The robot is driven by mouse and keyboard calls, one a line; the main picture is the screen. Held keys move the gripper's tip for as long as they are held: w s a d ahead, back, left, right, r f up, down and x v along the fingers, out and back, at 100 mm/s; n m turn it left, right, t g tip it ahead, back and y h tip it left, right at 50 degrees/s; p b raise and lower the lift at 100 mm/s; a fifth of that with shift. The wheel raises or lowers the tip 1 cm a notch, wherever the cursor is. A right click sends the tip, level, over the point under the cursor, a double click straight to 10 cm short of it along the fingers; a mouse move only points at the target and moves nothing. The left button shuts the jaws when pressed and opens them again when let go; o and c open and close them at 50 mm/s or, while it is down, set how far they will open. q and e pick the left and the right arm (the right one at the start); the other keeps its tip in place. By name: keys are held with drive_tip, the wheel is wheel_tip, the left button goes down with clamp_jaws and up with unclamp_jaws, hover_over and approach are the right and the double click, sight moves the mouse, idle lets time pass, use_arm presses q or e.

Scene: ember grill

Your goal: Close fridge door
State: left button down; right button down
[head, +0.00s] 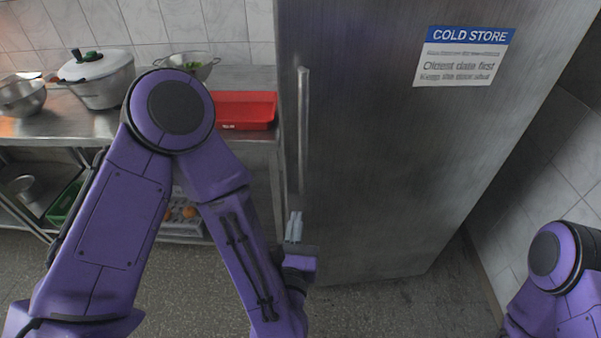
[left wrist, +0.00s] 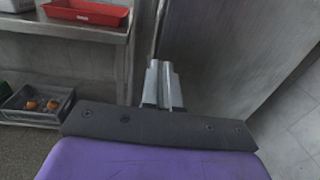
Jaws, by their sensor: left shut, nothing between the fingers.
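The fridge is a tall steel unit, and its door (head: 375,150) fills the middle of the head view. A vertical bar handle (head: 303,125) runs near the door's left edge. I see no clear gap at that edge, but cannot tell whether the door is fully shut. The door also shows at the right of the left wrist view (left wrist: 225,60). My left gripper (head: 294,220) is shut and empty, close to the door's lower left part, below the handle. Its closed fingers show in the left wrist view (left wrist: 162,75). I cannot tell whether they touch the door. My right gripper is out of view.
A steel counter (head: 50,128) left of the fridge holds a lidded pot (head: 100,85), bowls and a red tray (head: 245,110). A grey crate (left wrist: 35,103) with orange items sits low beneath it. A tiled wall (head: 560,150) is on the right. Floor in front is clear.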

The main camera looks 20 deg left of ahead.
sight(301, 169)
use_arm(q)
drive_tip(key=x, duration=0.6)
drive_tip(key=b+x, duration=0.1)
drive_tip(key=x, duration=0.5)
drive_tip(key=shift+s+a+r, duration=0.1)
drive_tip(key=shift+a, duration=0.1)
drive_tip(key=shift+w+a, duration=0.1)
drive_tip(key=shift+w, duration=0.55)
